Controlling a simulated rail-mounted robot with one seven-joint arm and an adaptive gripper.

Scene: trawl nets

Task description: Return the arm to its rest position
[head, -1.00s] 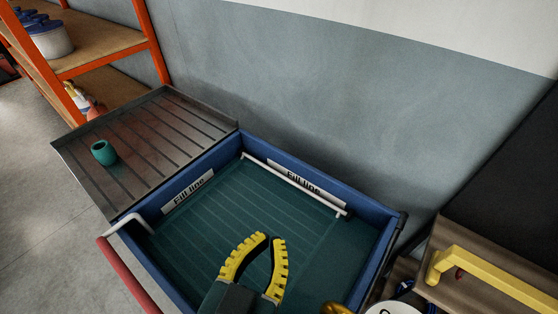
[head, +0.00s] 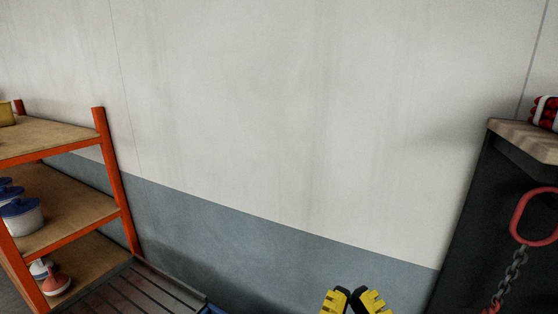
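My gripper (head: 356,298) shows at the bottom edge of the head view, right of the middle. Only the yellow ribbed fingers with dark inner faces are in view. The fingertips stand a little apart, and I see nothing held between them. The rest of the arm is below the picture.
An orange-framed shelf (head: 118,195) with pots stands at the left. Part of a ribbed metal tray (head: 140,290) and a sliver of blue rim (head: 212,309) show below. The wall ahead is bare.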

